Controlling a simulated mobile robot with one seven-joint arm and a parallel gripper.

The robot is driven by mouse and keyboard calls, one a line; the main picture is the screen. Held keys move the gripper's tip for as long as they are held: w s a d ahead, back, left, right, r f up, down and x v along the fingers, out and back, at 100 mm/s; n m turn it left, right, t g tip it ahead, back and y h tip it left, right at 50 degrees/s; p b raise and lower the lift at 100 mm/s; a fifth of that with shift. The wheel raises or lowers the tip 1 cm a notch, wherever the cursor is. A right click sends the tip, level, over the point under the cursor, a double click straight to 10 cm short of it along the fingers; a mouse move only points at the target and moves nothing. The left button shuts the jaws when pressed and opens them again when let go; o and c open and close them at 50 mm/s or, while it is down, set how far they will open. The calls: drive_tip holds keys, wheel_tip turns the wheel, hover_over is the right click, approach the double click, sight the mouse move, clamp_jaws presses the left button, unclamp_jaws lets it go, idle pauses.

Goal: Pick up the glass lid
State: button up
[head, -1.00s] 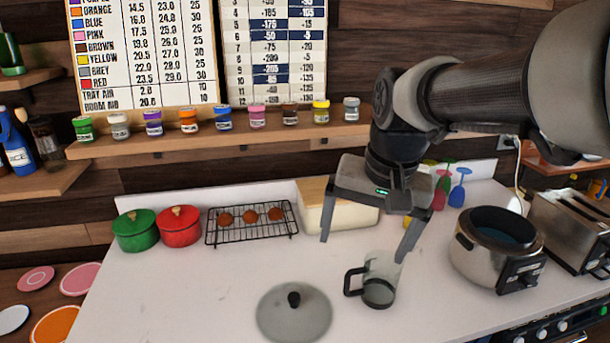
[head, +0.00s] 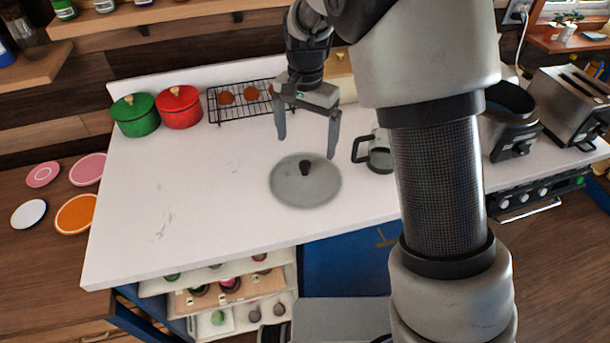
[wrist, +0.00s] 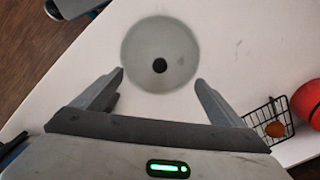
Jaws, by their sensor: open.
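The glass lid (head: 290,190) is a round grey disc with a black knob (head: 305,168) at its centre. My gripper (head: 307,148) is open and empty, fingers pointing down, above the lid's far side. In the wrist view the lid (wrist: 145,70) lies ahead of the two open fingertips (wrist: 160,76), with its knob (wrist: 159,66) roughly centred between them. The fingers look apart from the lid.
A glass mug (head: 380,158) stands right of the lid, partly behind my arm. A wire rack (head: 228,112) with brown round items, a red pot (head: 180,108) and a green pot (head: 135,117) stand at the back. The counter left of the lid is clear.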

sight(305, 164)
wheel_tip(305, 164, down, 4)
drive_tip(key=shift+r, duration=0.2)
drive_tip(key=shift+s+f, duration=0.2)
drive_tip(key=shift+f, duration=2.5)
drive_tip(key=shift+c, duration=0.3)
